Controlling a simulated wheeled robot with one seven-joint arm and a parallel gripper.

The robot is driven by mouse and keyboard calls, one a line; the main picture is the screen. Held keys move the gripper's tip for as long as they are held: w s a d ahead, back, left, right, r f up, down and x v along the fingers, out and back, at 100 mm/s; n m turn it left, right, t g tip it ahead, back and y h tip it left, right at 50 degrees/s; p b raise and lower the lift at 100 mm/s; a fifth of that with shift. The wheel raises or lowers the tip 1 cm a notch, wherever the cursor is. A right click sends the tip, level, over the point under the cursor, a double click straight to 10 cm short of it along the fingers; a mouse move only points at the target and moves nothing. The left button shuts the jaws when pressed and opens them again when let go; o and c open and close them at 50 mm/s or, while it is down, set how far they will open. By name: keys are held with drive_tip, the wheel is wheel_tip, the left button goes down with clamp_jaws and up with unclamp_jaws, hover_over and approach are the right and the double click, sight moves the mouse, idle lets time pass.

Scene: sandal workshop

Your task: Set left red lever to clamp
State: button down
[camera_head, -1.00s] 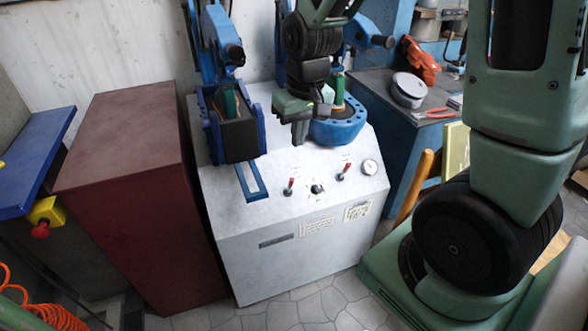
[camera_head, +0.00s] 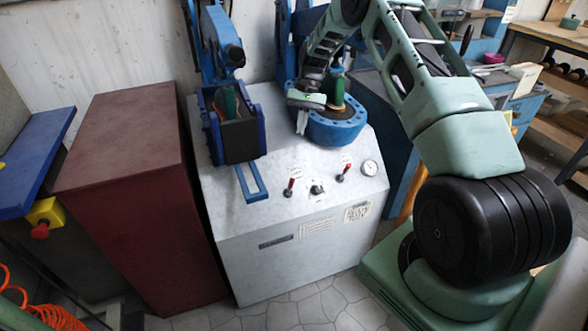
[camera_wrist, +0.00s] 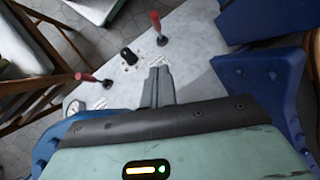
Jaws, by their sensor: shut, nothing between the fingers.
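The left red lever (camera_head: 291,184) stands up from the sloping top of the white machine, left of a black knob. In the wrist view the left red lever (camera_wrist: 156,21) is at the top, beyond my fingertips. My gripper (camera_head: 302,125) is above the machine, in front of the blue round press, behind and above the levers. In the wrist view my gripper (camera_wrist: 158,70) is shut, empty and apart from the lever. The right red lever (camera_head: 347,168) also shows in the wrist view (camera_wrist: 88,77).
The black knob (camera_head: 316,189) sits between the levers, and a gauge (camera_head: 370,167) is at the right. The blue round press (camera_head: 335,131) and a blue-sided holder (camera_head: 262,130) stand behind. A dark red cabinet (camera_head: 135,180) is left. The panel's front is clear.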

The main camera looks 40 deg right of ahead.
drive_tip(key=shift+d+f, duration=0.1)
drive_tip(key=shift+d, duration=0.05)
drive_tip(key=p, duration=0.1)
approach(290, 187)
wheel_tip(290, 187, down, 2)
drive_tip(key=w+d, duration=0.2)
drive_tip(key=shift+s+a+f+p, duration=0.4)
drive_tip(key=shift+s+a+f, duration=0.2)
drive_tip(key=shift+a, duration=0.15)
drive_tip(key=shift+s+a+f+p, duration=0.4)
drive_tip(key=shift+s+a+f, duration=0.2)
drive_tip(key=shift+a, duration=0.15)
